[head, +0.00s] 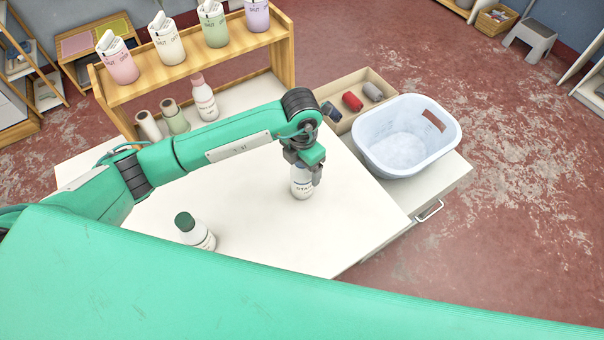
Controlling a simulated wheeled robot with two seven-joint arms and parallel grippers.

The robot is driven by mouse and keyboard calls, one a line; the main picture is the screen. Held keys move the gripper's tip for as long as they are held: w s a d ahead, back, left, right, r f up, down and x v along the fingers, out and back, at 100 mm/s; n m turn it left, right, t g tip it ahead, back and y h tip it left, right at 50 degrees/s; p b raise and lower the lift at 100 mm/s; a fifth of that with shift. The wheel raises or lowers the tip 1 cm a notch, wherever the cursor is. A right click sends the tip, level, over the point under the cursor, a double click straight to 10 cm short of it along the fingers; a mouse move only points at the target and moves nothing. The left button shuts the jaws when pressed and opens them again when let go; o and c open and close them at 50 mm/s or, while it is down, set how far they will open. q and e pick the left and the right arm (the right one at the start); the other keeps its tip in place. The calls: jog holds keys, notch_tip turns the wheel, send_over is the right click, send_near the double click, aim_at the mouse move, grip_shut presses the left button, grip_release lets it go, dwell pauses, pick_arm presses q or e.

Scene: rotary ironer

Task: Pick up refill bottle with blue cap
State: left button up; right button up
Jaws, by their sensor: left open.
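A white bottle with dark lettering (302,188) stands upright on the white table (265,240). My left gripper (303,172) points down over its top, with the fingers at the bottle's upper part. The gripper is open. The bottle's cap is hidden behind the gripper, so I cannot see its colour or whether the fingers touch it. No blue cap shows anywhere. My right gripper is not in view.
A bottle with a dark green cap (195,231) stands nearer on the table. A pink-capped bottle (204,98) stands by the wooden shelf (150,92). A light blue basket (405,135) and a box of spools (345,85) are right of the gripper. The table's right part is clear.

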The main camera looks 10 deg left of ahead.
pick_arm(q)
jog(key=shift+f, duration=0.35)
jog(key=c, duration=1.3)
jog(key=shift+c, duration=0.2)
jog(key=shift+r, duration=0.15)
